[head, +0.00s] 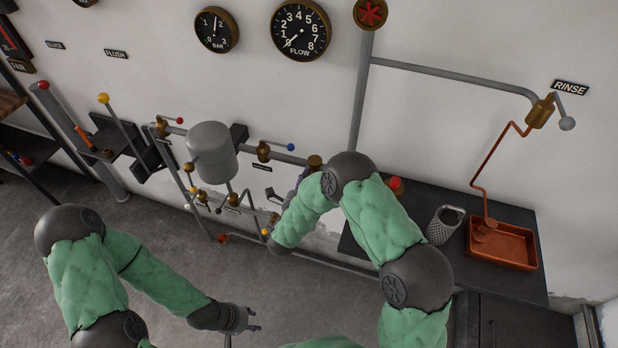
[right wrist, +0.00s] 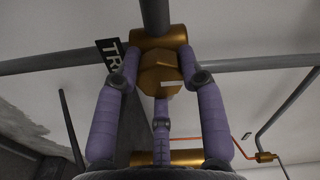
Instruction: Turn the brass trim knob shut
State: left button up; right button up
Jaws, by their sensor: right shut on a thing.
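The brass trim knob (right wrist: 158,76) is a faceted brass piece with a short pale mark on its face, seen in the right wrist view. It sits below a brass pipe fitting (right wrist: 153,37). My right gripper (right wrist: 160,68) is shut on the knob, with purple fingers on its left and right sides and another finger below. A dark label (right wrist: 109,53) reading "TR", the rest hidden by a finger, is beside it. In the head view my right forearm mostly hides this spot. My left gripper (head: 252,318) is open and empty over the floor, away from the pipes.
A grey tank (head: 211,152) and several coloured levers stand on the pipework along the wall. A flow gauge (head: 301,29) reads near 0; a bar gauge (head: 216,30) hangs beside it. On the right are a perforated metal cup (head: 444,226) and a copper tray (head: 503,246) on a dark counter.

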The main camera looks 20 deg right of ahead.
dwell(0.4)
jog(key=o, duration=1.2)
jog(key=shift+c, duration=0.2)
jog(key=v, duration=1.2)
